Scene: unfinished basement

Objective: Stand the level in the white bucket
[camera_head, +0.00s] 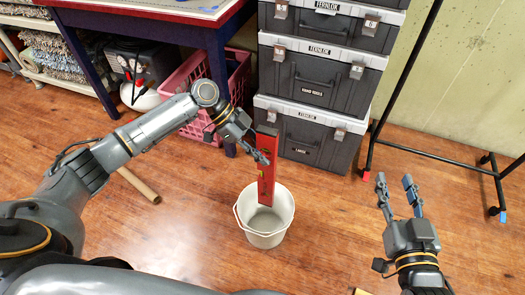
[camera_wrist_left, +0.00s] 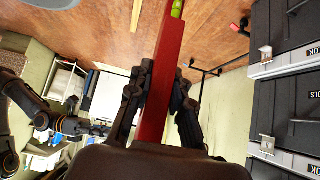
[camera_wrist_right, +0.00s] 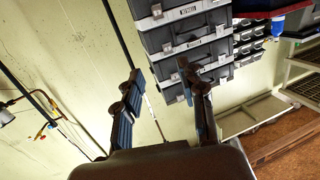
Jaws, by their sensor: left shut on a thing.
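The red level (camera_head: 267,165) hangs nearly upright over the white bucket (camera_head: 285,209), which stands on the wood floor. My left gripper (camera_head: 264,158) is shut on the level's upper part. In the left wrist view the red level (camera_wrist_left: 168,75) runs between the fingers, with a yellow-green vial near its far end. My right gripper (camera_head: 397,180) is open and empty, to the right of the bucket. Its spread fingers also show in the right wrist view (camera_wrist_right: 160,80).
Stacked dark toolboxes (camera_head: 315,90) stand behind the bucket. A pink crate (camera_head: 205,80) sits under the blue table (camera_head: 150,20) at the back left. A black metal stand (camera_head: 400,80) is at the right. A cardboard tube (camera_head: 140,185) lies on the floor at left.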

